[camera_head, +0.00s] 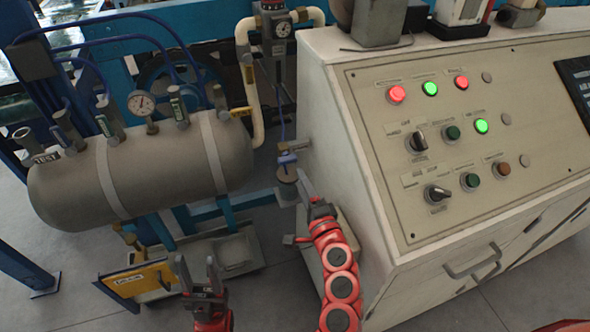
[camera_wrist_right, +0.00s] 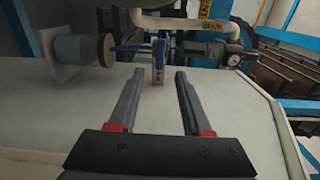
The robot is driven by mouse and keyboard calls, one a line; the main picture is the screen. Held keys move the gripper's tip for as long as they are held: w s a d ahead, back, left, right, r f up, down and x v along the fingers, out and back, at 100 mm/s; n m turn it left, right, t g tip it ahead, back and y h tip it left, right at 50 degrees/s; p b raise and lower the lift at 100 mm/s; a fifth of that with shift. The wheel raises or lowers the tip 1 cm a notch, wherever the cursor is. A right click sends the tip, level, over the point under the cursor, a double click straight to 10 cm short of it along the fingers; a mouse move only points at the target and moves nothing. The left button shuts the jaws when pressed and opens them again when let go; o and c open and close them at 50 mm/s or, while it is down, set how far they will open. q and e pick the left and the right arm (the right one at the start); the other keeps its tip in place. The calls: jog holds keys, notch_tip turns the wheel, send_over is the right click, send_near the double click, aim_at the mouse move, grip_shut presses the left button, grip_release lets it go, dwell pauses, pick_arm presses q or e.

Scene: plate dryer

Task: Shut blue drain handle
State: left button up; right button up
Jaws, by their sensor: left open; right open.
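The small blue drain handle (camera_head: 287,159) sits on a valve beside the white console's left side, right of the grey tank. In the right wrist view, a blue piece that looks like this handle (camera_wrist_right: 158,47) stands upright ahead of the gap between the fingers. My right gripper (camera_head: 303,181) is just below the handle in the head view, apart from it. Its two fingers are spread and empty in the right wrist view (camera_wrist_right: 160,76). My left gripper (camera_head: 197,266) is open and empty, low in the head view, below the tank.
The grey tank (camera_head: 165,170) with a gauge and blue hoses lies at left. The white console (camera_head: 345,175), with lit buttons and knobs, stands close along my right arm. A yellow-labelled pedal box (camera_head: 140,280) is on the floor near my left gripper.

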jog(key=p+v, duration=0.1)
jog(key=v, duration=0.9)
jog(key=shift+p, duration=0.4)
